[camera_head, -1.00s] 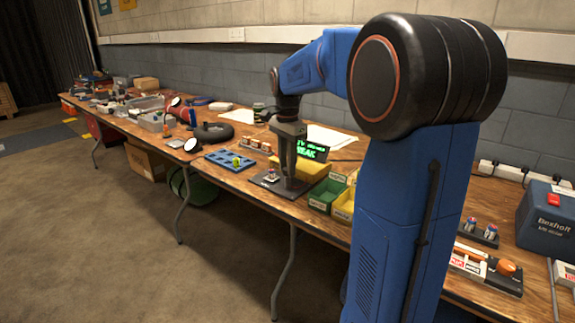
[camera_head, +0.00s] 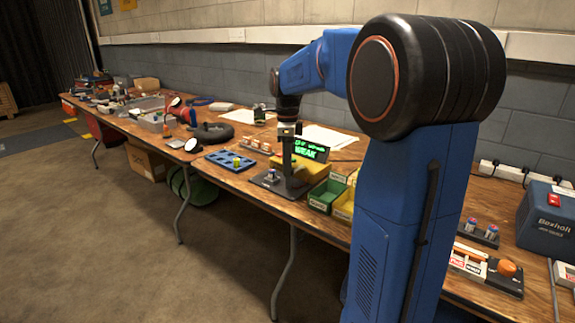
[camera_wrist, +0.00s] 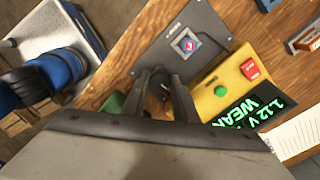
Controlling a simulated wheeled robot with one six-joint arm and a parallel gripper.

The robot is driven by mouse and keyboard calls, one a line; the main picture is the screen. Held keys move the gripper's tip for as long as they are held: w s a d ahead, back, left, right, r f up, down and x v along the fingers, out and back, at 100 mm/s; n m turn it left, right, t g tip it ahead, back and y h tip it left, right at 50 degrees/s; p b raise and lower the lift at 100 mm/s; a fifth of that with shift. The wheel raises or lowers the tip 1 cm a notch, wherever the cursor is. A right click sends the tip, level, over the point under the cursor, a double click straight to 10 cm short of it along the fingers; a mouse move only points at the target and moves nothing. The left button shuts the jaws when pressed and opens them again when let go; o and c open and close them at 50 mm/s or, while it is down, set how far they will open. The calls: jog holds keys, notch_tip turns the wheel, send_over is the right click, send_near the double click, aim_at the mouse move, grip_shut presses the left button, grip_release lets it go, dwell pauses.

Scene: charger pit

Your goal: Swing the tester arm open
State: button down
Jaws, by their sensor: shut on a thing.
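The tester has a dark base plate (camera_wrist: 160,35) with a small battery cell (camera_wrist: 186,43) standing on it. Its yellow housing (camera_wrist: 206,98) carries a green button, a red button and a display (camera_wrist: 247,112) reading 1.12 V WEAK. The tester also shows on the table in the head view (camera_head: 277,186). My gripper (camera_wrist: 161,73) points down over the plate, beside the cell and apart from it. Its fingers are closed together on a part of the tester, which seems to be its dark arm. The fingers mostly hide that part. In the head view my gripper (camera_head: 287,172) appears edge-on.
Green (camera_head: 322,195) and yellow bins stand just right of the tester. A blue tray (camera_head: 222,160) lies left of it. A row of small orange-and-white items sits behind. The table's front edge is close to the tester.

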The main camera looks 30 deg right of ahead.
dwell(0.3)
jog(key=c, duration=1.4)
grip_release()
jog(key=shift+r, duration=0.15)
notch_tip(320, 180, up, 17)
